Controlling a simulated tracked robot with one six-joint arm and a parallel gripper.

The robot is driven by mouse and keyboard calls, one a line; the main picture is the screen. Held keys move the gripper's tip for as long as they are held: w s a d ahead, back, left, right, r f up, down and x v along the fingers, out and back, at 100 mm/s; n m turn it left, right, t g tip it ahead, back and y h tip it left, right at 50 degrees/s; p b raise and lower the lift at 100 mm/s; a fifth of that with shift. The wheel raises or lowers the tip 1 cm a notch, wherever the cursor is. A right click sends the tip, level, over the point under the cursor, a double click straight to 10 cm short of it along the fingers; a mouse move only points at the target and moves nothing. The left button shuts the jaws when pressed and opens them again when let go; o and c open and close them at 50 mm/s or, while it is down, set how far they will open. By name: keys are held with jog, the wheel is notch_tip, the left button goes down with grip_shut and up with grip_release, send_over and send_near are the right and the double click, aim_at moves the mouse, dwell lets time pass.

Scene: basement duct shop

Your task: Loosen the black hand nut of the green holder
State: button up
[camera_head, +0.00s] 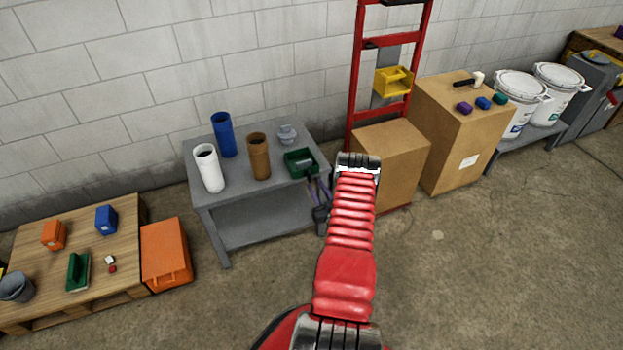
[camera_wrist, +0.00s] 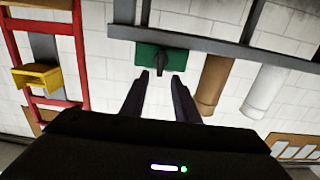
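The green holder (camera_head: 294,156) is at the front right edge of the grey table in the head view. In the wrist view the green holder (camera_wrist: 146,54) is straight ahead of my gripper. A small dark part, which looks like the black hand nut (camera_wrist: 162,66), shows at its middle; its details are too dark to tell. My gripper (camera_wrist: 161,77) is open, its two purplish fingers apart with the nut in line between their tips. Whether the tips reach around it I cannot tell. In the head view my gripper (camera_head: 317,183) is just in front of and below the holder.
On the grey table (camera_head: 227,190) stand a white tube (camera_head: 208,168), a blue tube (camera_head: 223,135), a brown tube (camera_head: 259,157) and a small grey item (camera_head: 287,134). A red hand truck (camera_head: 354,80) and cardboard boxes (camera_head: 389,165) stand close on the right. Floor is clear in front.

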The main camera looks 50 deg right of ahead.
aim_at(310, 177)
jog(key=shift+x, duration=3.15)
grip_shut()
